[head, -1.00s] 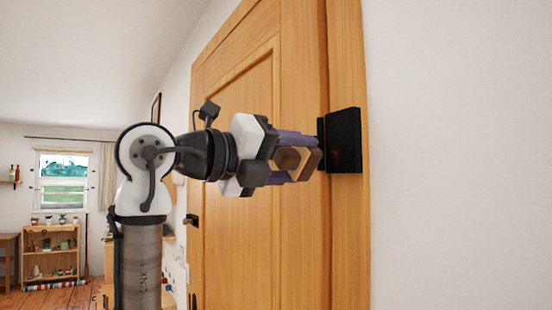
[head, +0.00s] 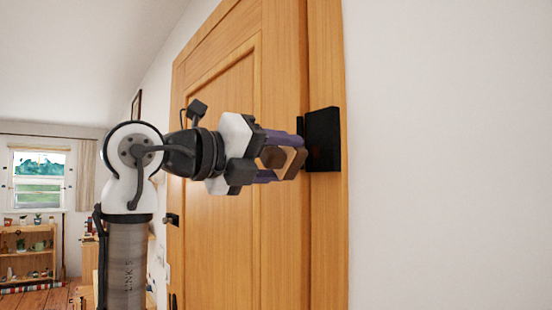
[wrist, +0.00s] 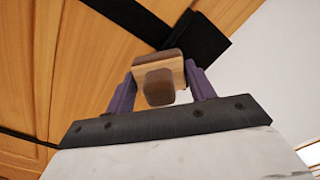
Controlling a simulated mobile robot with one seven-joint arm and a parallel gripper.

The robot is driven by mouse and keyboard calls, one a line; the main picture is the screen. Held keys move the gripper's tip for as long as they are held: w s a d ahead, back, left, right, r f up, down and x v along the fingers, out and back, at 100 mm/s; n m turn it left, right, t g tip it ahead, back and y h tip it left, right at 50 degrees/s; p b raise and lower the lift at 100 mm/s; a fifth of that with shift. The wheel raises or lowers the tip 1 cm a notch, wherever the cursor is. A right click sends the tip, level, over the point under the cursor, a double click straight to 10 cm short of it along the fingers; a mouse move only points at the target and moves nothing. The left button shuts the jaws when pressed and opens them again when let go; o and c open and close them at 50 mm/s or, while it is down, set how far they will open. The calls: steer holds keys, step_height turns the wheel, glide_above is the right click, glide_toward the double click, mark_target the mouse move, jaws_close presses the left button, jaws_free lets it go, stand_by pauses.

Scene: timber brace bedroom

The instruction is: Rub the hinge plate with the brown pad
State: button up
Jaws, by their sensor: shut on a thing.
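The hinge plate (head: 323,140) is a black, upright block at the right edge of the wooden door. In the wrist view the hinge plate (wrist: 201,40) is a dark slanted shape beyond the pad. My gripper (head: 287,158) is shut on the brown pad (head: 295,164), a block with a light wood body and brown face. The wrist view shows the pad (wrist: 173,57) between my purple fingers, its rounded brown part facing the camera. The pad is just left of and slightly below the middle of the plate in the head view. I cannot tell whether they touch.
The wooden door (head: 230,215) fills the area behind my arm, with a dark handle (head: 173,219) at its left. A bare white wall (head: 450,160) lies right of the plate. A shelf with pots (head: 28,250) stands far off at the left.

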mark_target(320, 158)
steer(key=shift+x, duration=0.85)
steer(key=shift+s, duration=0.1)
steer(key=shift+s+d+b, duration=0.2)
steer(key=shift+s+d, duration=0.35)
steer(key=shift+s, duration=0.2)
steer(key=shift+s+d+b, duration=0.2)
steer(key=shift+s+d, duration=0.35)
steer(key=shift+s, duration=0.25)
steer(key=shift+d+r, duration=0.1)
steer(key=shift+w+p, duration=0.15)
steer(key=shift+p, duration=0.15)
steer(key=shift+w+a, duration=0.55)
steer(key=shift+w, duration=0.25)
steer(key=shift+w+a, duration=0.55)
steer(key=shift+w, duration=0.2)
